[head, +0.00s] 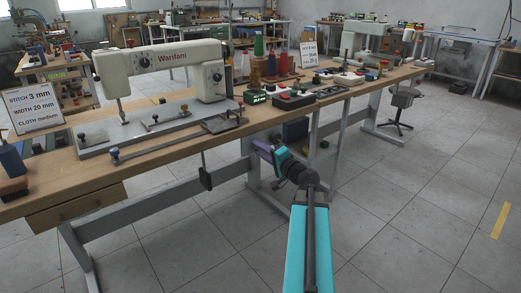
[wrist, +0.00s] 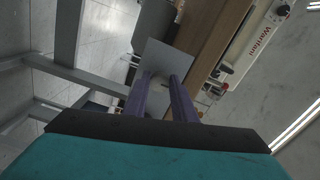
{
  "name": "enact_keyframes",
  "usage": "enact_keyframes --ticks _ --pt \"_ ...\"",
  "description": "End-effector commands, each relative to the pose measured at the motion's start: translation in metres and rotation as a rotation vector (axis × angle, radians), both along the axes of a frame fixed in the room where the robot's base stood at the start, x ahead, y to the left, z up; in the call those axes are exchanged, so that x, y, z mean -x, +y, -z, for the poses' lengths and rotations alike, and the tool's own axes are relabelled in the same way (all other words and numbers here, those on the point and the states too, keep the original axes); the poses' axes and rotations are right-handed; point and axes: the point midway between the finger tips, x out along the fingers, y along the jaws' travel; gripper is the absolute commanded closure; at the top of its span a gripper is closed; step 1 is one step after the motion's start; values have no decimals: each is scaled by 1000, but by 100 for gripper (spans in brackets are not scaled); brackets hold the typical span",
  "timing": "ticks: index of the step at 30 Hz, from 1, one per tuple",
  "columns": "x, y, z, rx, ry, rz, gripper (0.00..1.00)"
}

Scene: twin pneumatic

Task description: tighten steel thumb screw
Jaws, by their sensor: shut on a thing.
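My gripper (head: 259,147) has purple fingers and is in front of the long wooden bench (head: 170,150), beside its front edge and below the sewing machine's plate. In the wrist view its fingers (wrist: 162,80) are shut on a flat grey plate-like piece (wrist: 168,58); their contact with it is partly hidden. Which knob is the steel thumb screw I cannot tell. My gripper is apart from all those knobs.
A slotted bar (head: 165,141) lies along the bench front. A dark pad (head: 206,178) hangs below on a rod. A control box (head: 296,100), thread cones (head: 259,45) and a sign card (head: 36,111) stand on the bench.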

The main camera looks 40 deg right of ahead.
Motion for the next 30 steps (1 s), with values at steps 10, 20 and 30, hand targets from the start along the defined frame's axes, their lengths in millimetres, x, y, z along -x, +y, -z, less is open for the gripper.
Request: enact_keyframes --ticks 10,20,30 --pt "0 0 1 -3 0 -1 69" --pt "0 0 0 -2 0 0 57" --pt "14 1 0 -2 0 1 57"
